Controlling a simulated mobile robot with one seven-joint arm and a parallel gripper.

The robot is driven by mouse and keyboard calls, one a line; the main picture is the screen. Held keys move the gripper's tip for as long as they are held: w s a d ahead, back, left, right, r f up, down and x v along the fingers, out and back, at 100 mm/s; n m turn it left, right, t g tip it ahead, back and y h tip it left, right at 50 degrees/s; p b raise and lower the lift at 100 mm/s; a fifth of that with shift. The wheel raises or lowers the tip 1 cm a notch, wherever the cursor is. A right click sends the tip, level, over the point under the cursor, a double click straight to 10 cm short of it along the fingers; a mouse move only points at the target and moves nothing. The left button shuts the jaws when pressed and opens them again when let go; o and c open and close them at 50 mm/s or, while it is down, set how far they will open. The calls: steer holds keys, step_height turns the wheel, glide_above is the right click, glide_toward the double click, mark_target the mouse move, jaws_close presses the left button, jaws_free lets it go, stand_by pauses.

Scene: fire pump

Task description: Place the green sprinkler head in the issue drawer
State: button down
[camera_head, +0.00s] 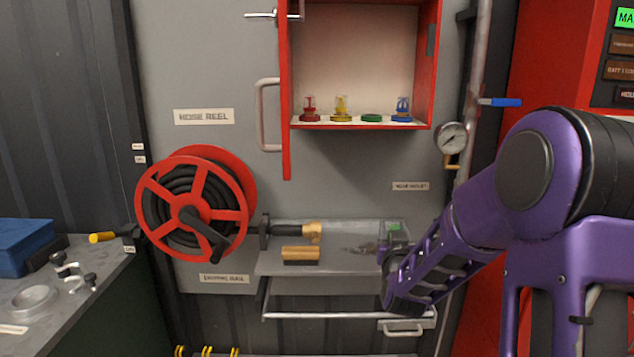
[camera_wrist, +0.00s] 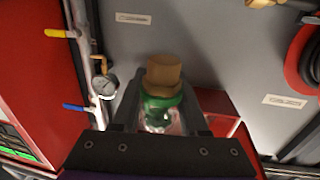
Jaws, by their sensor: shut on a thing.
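The green sprinkler head (camera_wrist: 160,106) sits between the fingers of my gripper (camera_wrist: 162,118) in the wrist view, with a tan, block-like end beyond it and a clear part nearer the palm. My gripper is shut on it. In the head view, a bit of green (camera_head: 394,227) shows at my gripper, above the right end of the grey shelf; my arm hides most of the gripper. Below the shelf is a drawer-like unit (camera_head: 404,326) with a pale handle, partly behind my arm. I cannot read a label that names it the issue drawer.
The open red cabinet (camera_head: 437,60) holds red (camera_head: 310,110), yellow (camera_head: 341,110) and blue (camera_head: 402,110) heads and a flat green disc (camera_head: 371,118). A nozzle (camera_head: 298,231) and a wooden-backed brush (camera_head: 300,255) lie on the shelf. A hose reel (camera_head: 195,205) and gauge (camera_head: 451,138) flank it.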

steer(key=s+a+f+y, duration=0.1)
steer(key=s+f, duration=0.4)
steer(key=f, duration=0.4)
steer(key=s+a+f+n+y, duration=0.1)
steer(key=s+a+f, duration=0.1)
steer(key=s+f, duration=0.3)
step_height(320, 180, down, 4)
steer(key=shift+a+f+n+y, duration=0.25)
steer(key=shift+a+n+y, duration=0.05)
steer(key=shift+s, duration=0.1)
